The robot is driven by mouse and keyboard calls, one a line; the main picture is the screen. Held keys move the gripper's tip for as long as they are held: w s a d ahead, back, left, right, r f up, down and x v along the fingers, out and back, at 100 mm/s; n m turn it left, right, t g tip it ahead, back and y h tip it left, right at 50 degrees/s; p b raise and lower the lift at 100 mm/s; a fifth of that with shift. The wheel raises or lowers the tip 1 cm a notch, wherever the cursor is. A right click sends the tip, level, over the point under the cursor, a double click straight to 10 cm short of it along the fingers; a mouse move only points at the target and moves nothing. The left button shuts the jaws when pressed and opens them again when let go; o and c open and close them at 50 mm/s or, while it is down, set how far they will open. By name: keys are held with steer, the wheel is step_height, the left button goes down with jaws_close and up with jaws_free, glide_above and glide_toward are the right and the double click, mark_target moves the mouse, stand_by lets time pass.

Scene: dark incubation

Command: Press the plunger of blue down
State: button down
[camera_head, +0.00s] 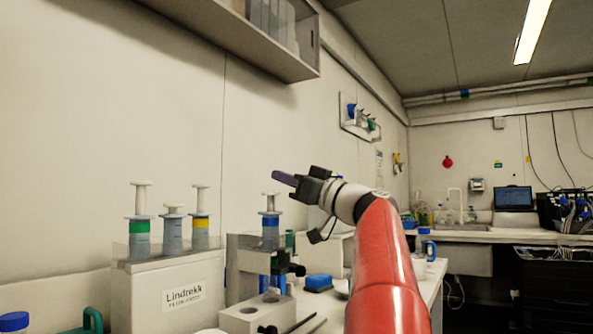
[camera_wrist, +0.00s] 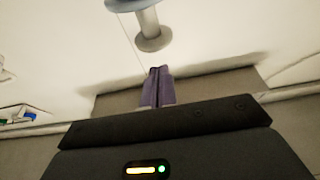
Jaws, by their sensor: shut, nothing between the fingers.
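The syringe with the blue band (camera_head: 270,232) stands upright in a stand at the middle of the head view. Its pale plunger (camera_head: 270,197) is raised, with a length of rod showing above the barrel. My gripper (camera_head: 279,177) is shut and empty, its dark purple fingers pointing left, just above the plunger top in the head view. The plunger also shows in the wrist view (camera_wrist: 150,32), where it appears upside down and a gap separates it from the closed purple fingertips (camera_wrist: 158,70). No contact shows.
A pale box labelled Lindrekk (camera_head: 165,290) holds syringes with green (camera_head: 140,238) and yellow (camera_head: 200,232) bands and another one between them. A holed block (camera_head: 255,315) and a blue item (camera_head: 319,282) lie nearby. A wall cabinet (camera_head: 230,35) hangs above at the left.

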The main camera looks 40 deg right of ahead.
mark_target(271, 209)
steer(key=shift+f, duration=1.1)
step_height(271, 209, down, 2)
steer(key=b, duration=0.3)
steer(key=shift+f+b, duration=0.25)
steer(key=shift+b, duration=0.15)
